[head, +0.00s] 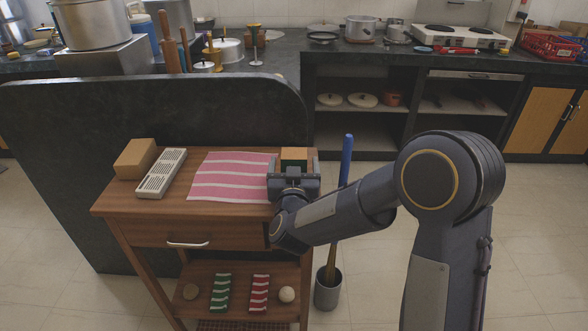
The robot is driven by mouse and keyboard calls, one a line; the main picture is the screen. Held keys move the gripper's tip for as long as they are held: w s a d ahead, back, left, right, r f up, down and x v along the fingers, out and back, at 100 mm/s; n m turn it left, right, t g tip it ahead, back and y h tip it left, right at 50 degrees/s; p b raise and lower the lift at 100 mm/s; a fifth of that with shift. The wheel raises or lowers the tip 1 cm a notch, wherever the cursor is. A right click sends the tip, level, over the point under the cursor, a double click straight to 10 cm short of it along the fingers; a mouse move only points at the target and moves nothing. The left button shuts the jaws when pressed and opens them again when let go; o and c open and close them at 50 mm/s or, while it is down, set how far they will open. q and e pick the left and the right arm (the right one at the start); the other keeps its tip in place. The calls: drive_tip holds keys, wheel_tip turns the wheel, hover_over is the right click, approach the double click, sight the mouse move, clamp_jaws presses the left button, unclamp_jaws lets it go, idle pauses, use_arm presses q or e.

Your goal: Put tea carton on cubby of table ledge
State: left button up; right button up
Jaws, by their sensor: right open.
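My right gripper (293,168) reaches over the table's right end. Its jaws are open, one on each side of the carton; I cannot tell whether they touch it. The gripper hides the carton's lower part. A lower shelf (205,300) of the table is open at the front. Open cubbies (345,118) also show under the dark counter at the back. My left gripper is out of view.
A pink striped cloth (230,178), a white slotted box (161,174) and a brown box (136,157) lie on the table. A dark partition (60,130) stands behind it. A grey bin (328,291) with a blue-handled stick (346,160) stands at its right.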

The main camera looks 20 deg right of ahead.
drive_tip(key=c, duration=1.1)
drive_tip(key=shift+c, duration=0.2)
drive_tip(key=shift+r, duration=0.1)
drive_tip(key=shift+s, duration=0.15)
